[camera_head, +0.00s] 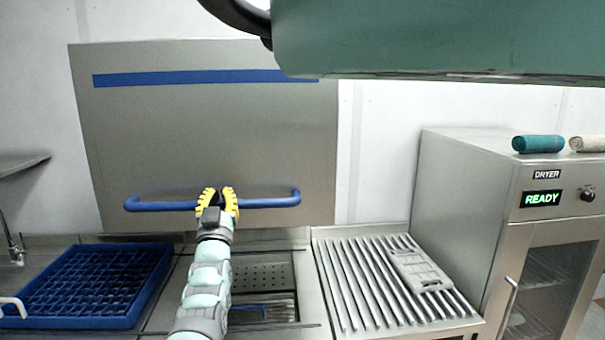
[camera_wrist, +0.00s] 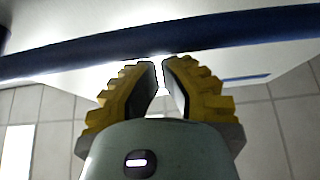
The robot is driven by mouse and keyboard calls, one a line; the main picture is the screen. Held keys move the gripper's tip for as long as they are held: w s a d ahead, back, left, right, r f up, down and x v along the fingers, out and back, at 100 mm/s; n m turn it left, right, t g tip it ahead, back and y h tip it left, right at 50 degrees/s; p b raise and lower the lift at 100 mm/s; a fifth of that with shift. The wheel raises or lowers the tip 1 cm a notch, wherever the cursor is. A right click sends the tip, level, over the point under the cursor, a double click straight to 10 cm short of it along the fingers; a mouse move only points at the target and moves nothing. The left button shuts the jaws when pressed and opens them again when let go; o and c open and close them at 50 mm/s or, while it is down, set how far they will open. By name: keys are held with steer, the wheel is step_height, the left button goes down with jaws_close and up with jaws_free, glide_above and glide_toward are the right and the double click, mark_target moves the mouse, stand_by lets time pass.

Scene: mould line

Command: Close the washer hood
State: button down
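The washer hood (camera_head: 200,130) is a large steel panel standing raised and upright behind the washer, with a blue stripe near its top. Its blue bar handle (camera_head: 270,202) runs along its lower part. My gripper (camera_head: 218,192), with yellow fingers, is at the middle of the handle and hides a short piece of it. In the wrist view my gripper (camera_wrist: 161,66) has a gap between its fingers and nothing in it. The blue handle (camera_wrist: 230,32) crosses just beyond the fingertips there; whether they touch it I cannot tell. Below the hood is the open washer bay (camera_head: 265,275).
A blue rack (camera_head: 155,284) sits left of the bay. A ribbed steel drainboard (camera_head: 345,290) with a grey mould part (camera_head: 418,270) lies to the right. A dryer (camera_head: 465,200) reading READY stands farther right, with rolled cloths on top. A green shape covers the upper right.

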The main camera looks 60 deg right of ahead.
steer(key=shift+f, duration=0.15)
step_height(320, 180, down, 43)
steer(key=b, duration=3.9)
